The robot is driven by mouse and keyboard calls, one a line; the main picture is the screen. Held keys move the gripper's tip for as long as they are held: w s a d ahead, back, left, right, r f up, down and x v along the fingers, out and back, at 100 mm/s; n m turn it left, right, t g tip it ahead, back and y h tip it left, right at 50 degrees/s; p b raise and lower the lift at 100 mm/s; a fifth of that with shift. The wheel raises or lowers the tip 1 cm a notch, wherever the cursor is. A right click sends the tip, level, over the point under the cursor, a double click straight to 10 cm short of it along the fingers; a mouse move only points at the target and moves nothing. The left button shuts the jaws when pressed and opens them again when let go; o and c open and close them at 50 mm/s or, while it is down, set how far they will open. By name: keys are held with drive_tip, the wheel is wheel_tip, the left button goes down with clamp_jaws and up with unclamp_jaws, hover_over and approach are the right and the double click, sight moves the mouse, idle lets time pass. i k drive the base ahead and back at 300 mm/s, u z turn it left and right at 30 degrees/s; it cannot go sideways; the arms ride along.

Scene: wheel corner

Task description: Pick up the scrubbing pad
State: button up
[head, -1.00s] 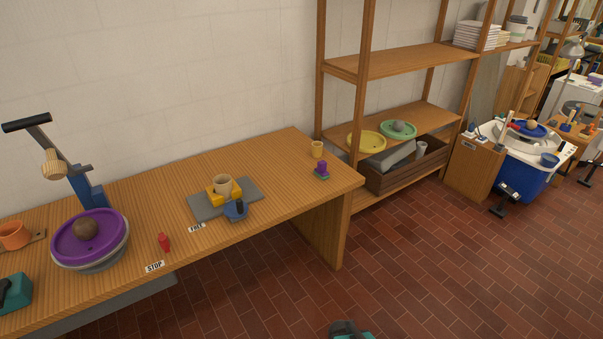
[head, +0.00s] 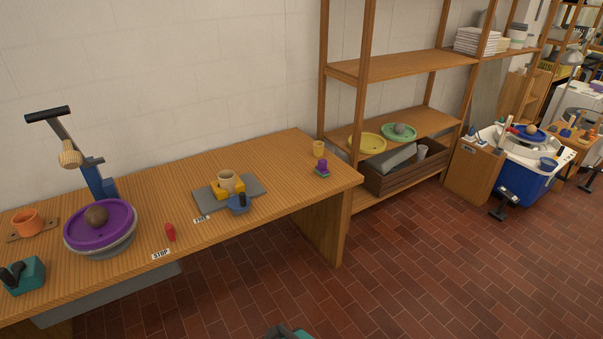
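A small block with a purple knob on a green and grey base (head: 322,169) sits near the right end of the wooden workbench (head: 285,165). It looks like the scrubbing pad, though it is small in the head view. A dark and teal piece at the bottom edge appears to be part of my arm, well below the bench's front edge. My gripper's fingers do not show.
A grey board (head: 255,187) with a yellow holder and beige cup lies mid-bench. Shelving (head: 400,64) stands right of the bench. The brick floor (head: 420,270) in front is clear.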

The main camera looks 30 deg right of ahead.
sight(322, 170)
drive_tip(key=u, duration=0.1)
drive_tip(key=i, duration=1)
drive_tip(key=u, duration=0.1)
drive_tip(key=k, duration=0.9)
drive_tip(key=z, duration=0.25)
drive_tip(key=i, duration=0.35)
drive_tip(key=u, duration=0.15)
